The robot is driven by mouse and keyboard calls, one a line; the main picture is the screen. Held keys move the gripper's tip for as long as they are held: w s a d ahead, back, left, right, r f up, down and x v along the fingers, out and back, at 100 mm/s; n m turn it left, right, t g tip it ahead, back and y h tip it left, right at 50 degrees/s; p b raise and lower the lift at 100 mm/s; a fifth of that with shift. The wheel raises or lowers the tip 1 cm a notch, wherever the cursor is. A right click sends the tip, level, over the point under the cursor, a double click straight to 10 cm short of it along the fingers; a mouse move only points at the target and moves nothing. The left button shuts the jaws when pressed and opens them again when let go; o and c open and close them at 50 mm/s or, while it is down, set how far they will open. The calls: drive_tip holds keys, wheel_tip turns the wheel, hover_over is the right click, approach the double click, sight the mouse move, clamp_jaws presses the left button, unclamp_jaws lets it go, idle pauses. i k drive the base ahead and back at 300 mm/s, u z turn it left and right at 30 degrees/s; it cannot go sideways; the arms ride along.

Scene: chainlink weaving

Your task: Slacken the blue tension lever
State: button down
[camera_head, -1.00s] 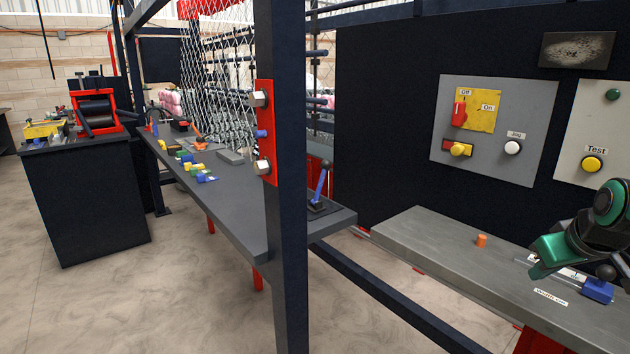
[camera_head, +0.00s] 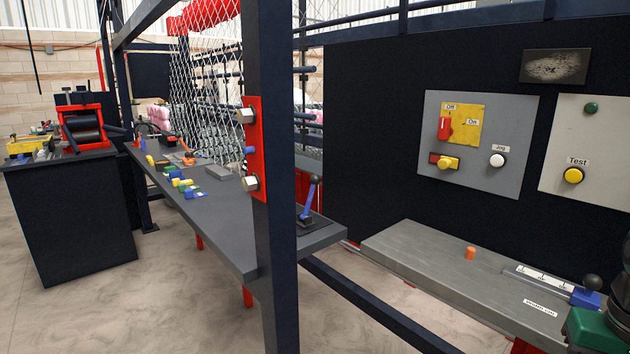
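The blue tension lever (camera_head: 309,199) stands on a dark base at the right end of the long grey table, just right of the dark upright post. Its blue shaft leans slightly right and ends in a dark knob. Part of my arm, green and black, shows at the lower right edge. My gripper's fingertips are not in view, and nothing of mine is near the lever.
The dark post (camera_head: 273,230) stands beside the lever. A grey bench (camera_head: 410,250) at right bears an orange peg (camera_head: 470,253) and a blue slider (camera_head: 585,298) with a dark knob. A control panel (camera_head: 515,120) hangs behind. Open floor (camera_head: 190,310) lies at left.

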sight(314, 179)
drive_tip(key=k, duration=0.4)
drive_tip(key=u, duration=0.65)
drive_tip(key=i, duration=1.3)
drive_tip(key=z, duration=0.6)
